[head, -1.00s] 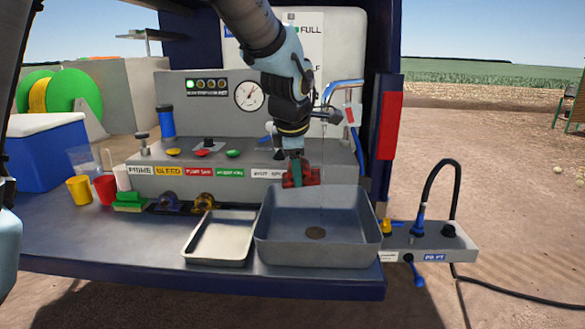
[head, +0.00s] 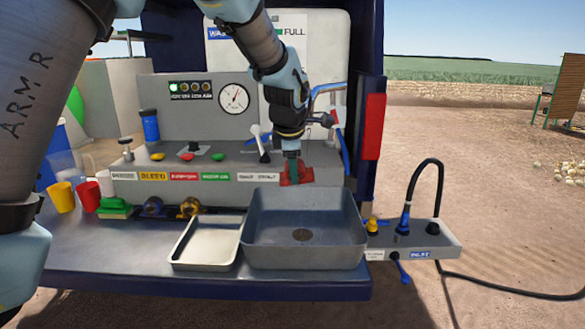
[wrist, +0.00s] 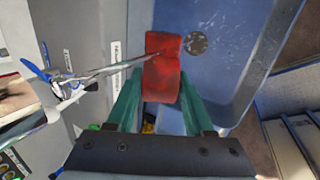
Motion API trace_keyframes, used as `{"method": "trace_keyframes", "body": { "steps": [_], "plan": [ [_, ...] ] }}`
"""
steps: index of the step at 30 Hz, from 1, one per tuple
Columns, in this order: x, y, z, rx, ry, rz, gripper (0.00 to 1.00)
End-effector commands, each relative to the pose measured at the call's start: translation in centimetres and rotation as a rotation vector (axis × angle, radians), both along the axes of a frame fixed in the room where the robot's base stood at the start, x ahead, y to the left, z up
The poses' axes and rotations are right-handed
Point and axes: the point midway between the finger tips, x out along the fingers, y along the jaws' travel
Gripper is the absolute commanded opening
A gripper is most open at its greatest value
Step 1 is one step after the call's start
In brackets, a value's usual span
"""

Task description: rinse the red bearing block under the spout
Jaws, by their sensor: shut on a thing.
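The red bearing block (head: 304,176) is held between the green fingers of my gripper (head: 291,172), above the back edge of the grey sink (head: 258,252). In the wrist view the block (wrist: 162,78) sits between the fingertips of my gripper (wrist: 155,105), its face red with some darker patches. The metal spout (wrist: 66,86) is at the left there, and a thin clear streak, like water, runs from it to the block. The sink drain (wrist: 196,43) shows beyond the block.
A shallow metal tray (head: 205,262) stands left of the sink. A hose fixture (head: 420,238) is at the right. Cups and a green sponge (head: 115,207) are at the left.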

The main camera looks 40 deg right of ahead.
Motion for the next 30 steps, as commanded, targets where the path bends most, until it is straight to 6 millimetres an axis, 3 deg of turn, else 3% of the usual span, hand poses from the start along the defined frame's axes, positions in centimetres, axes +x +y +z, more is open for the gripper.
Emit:
{"method": "trace_keyframes", "body": {
  "steps": [30],
  "plan": [
    [-1.0,-0.6,0.1,-0.003,-0.001,0.001,0.00]
  ]
}}
